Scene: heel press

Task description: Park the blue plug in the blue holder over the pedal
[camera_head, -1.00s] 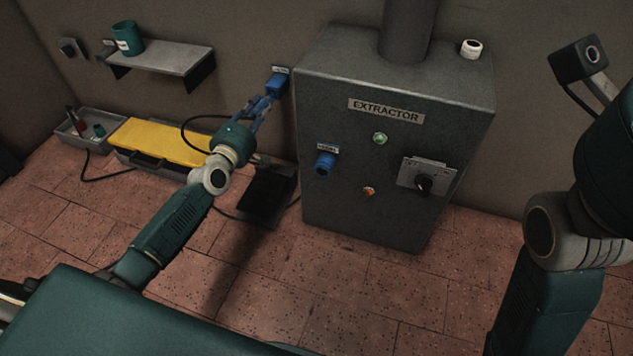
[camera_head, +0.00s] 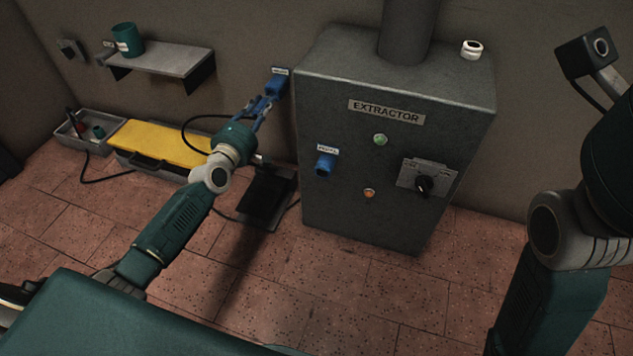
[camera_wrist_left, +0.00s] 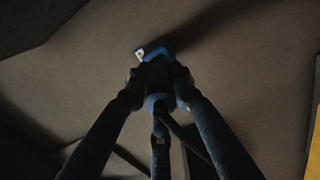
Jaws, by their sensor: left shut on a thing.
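The blue holder (camera_head: 277,85) is fixed to the wall beside the extractor cabinet, above the black pedal (camera_head: 266,196) on the floor. My left gripper (camera_head: 267,101) reaches up to the holder and is shut on the blue plug (camera_wrist_left: 157,102). In the left wrist view the plug sits between the fingertips, right in front of the holder (camera_wrist_left: 153,51). The plug's front end is hidden, so I cannot tell whether it is seated. A dark cable runs back from the plug. My right gripper is not in view.
The grey extractor cabinet (camera_head: 335,100) stands just right of the holder, with a blue socket (camera_head: 326,163), lamps and a rotary switch (camera_head: 424,184). A wall shelf (camera_head: 160,58) holds a green cup (camera_head: 128,40). A yellow-topped case (camera_head: 160,140) and a grey tray (camera_head: 72,134) lie at left.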

